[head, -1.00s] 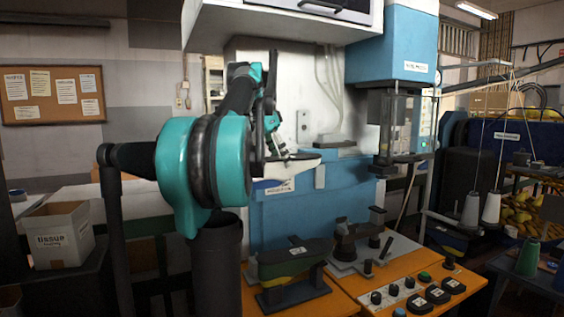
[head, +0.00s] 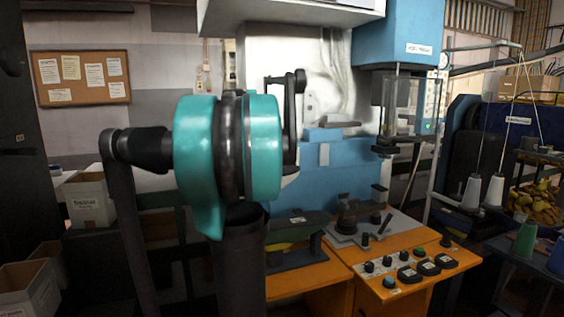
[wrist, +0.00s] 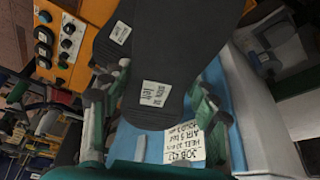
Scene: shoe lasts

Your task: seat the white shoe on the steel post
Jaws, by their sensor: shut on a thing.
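My gripper (wrist: 157,104) shows in the wrist view with a finger on each side of a held shoe. The shoe's broad dark face (wrist: 165,60), with a white label, fills the middle of that view. In the head view my own teal arm joint hides the gripper, and only a pale sliver, probably the white shoe (head: 290,179), shows at its right edge. A grey plate (head: 338,238) on the orange bench carries short dark upright posts, one of them a thick post (head: 347,222). I cannot tell which is the steel post.
Left of the plate, a dark and green shoe (head: 297,221) sits on a stand, partly hidden by my arm. Buttons line the orange bench (head: 415,250) at the front. A blue machine (head: 345,170) rises behind. Thread cones (head: 473,190) stand at the right.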

